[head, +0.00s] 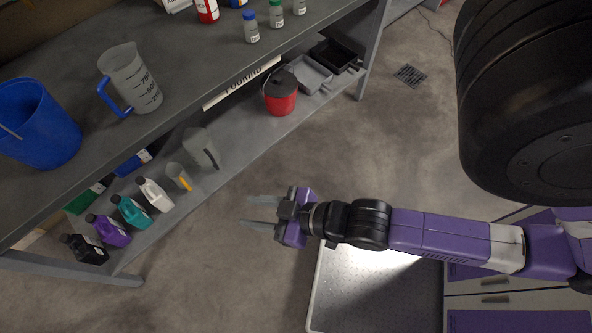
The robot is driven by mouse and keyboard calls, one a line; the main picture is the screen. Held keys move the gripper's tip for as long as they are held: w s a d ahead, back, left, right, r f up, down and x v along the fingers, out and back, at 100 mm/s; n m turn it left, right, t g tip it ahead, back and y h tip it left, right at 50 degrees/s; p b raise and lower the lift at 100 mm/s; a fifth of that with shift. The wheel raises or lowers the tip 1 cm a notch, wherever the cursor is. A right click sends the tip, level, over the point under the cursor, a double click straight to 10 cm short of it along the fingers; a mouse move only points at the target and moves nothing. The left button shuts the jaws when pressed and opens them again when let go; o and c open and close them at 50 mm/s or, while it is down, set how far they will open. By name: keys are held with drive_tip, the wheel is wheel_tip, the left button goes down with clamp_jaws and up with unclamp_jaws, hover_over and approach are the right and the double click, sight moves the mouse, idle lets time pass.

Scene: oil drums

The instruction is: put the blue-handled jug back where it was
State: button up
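The blue-handled jug (134,80) is a clear measuring jug with dark markings. It stands upright on the top of the grey bench (190,90), its blue handle on the left side. My gripper (262,212) is out over the open floor, well to the lower right of the jug, with its two fingers pointing left. The fingers are apart and nothing shows between them. The jug's former place cannot be told from this frame.
A blue bucket (38,122) stands left of the jug. Small bottles (251,28) stand at the back. The lower shelf holds several coloured bottles (130,212), another jug (201,148), a red container (280,92) and grey trays (309,74). Floor between my gripper and the bench is clear.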

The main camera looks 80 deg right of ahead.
drive_tip(key=s+a+r+t, duration=0.1)
drive_tip(key=s+r+t, duration=0.1)
drive_tip(key=s+r, duration=0.7)
wheel_tip(320, 180, up, 2)
drive_tip(key=shift+a+r+n+y, duration=0.2)
drive_tip(key=shift+r+n+y, duration=0.05)
drive_tip(key=shift+n+y, duration=0.05)
drive_tip(key=shift+s+f, duration=0.1)
wheel_tip(320, 180, down, 4)
drive_tip(key=b, duration=0.4)
drive_tip(key=shift+f, duration=0.15)
